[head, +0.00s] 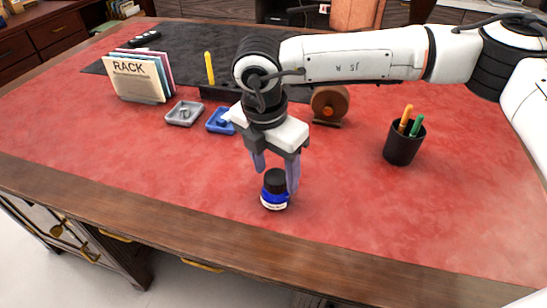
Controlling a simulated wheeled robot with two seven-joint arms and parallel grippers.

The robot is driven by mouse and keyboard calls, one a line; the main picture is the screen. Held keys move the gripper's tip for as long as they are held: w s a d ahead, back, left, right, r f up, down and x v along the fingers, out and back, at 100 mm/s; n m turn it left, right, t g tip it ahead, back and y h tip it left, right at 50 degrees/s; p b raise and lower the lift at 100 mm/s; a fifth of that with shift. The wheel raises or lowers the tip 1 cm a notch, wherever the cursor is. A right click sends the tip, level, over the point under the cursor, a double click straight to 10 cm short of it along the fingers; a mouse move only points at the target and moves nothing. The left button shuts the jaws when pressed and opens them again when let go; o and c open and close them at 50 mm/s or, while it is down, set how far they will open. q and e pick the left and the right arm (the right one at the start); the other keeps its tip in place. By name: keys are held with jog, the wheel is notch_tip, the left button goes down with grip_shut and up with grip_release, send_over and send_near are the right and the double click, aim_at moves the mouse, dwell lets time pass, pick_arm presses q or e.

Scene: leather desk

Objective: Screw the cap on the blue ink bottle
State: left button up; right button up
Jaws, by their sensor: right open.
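The blue ink bottle (274,199) stands upright on the red leather desk top near its front edge. A black cap (275,180) sits on top of the bottle; I cannot tell how tightly it is seated. My right gripper (276,182) points down at the bottle with its jaws open. One finger is left of the cap and the other is right of it, close to the bottle. I cannot tell whether either finger touches. My left gripper is not in view.
Behind the gripper are a grey tray (185,113), a blue tray (220,121) and a brown round dispenser (329,104). A black pen cup (402,148) stands to the right. A card rack (140,80) is at the left. The red desk top (130,150) is clear at front left.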

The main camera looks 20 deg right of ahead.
jog(key=shift+f, duration=0.15)
jog(key=c, duration=1.1)
jog(key=shift+o, duration=0.2)
jog(key=shift+f, duration=0.1)
